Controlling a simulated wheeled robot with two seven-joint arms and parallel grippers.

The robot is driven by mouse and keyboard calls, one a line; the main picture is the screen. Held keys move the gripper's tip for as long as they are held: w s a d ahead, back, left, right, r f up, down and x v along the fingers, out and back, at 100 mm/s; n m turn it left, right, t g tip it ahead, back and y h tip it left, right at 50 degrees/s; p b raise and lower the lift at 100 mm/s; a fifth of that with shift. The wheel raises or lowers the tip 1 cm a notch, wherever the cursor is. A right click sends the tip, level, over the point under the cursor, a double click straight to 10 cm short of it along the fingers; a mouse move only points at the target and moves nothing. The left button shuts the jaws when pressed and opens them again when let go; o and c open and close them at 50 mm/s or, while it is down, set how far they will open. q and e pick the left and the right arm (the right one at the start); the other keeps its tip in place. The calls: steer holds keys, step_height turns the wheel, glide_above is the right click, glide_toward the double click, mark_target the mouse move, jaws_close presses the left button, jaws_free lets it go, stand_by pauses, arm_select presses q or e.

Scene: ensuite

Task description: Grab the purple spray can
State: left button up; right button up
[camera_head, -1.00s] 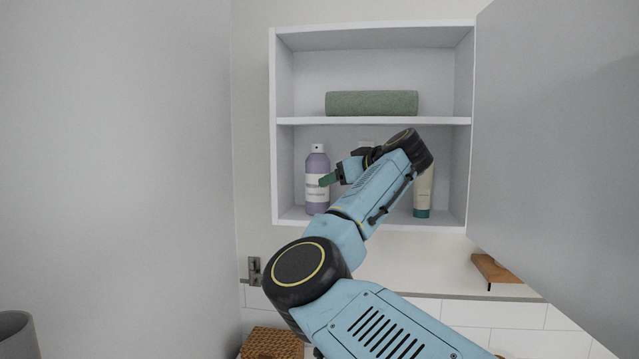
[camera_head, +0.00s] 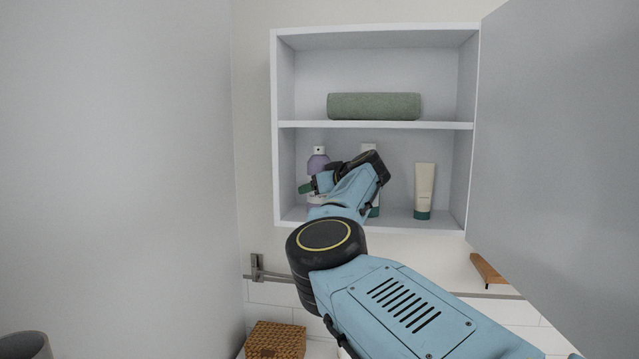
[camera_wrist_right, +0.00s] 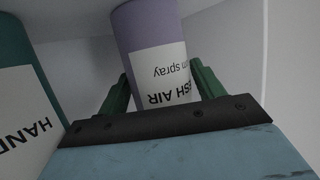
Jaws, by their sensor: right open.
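The purple spray can (camera_head: 317,164) stands upright on the cabinet's lower shelf at the left, its lower part mostly hidden by my right arm. In the right wrist view the can (camera_wrist_right: 150,25) shows with its white label between the two green fingers. My right gripper (camera_head: 312,187) is at the can in the head view. In the wrist view the right gripper (camera_wrist_right: 163,85) is open with a finger on each side of the can. I cannot tell whether either finger touches it. My left gripper is not in view.
A bottle (camera_head: 369,148) stands behind my arm; a green one labelled HAND (camera_wrist_right: 25,95) is close beside the gripper. A cream tube (camera_head: 424,190) stands farther right. A green rolled towel (camera_head: 374,106) lies above. The open door (camera_head: 560,150) bounds the right.

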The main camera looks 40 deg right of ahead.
steer(key=c, duration=0.8)
steer(key=shift+c, duration=0.3)
steer(key=shift+r, duration=0.1)
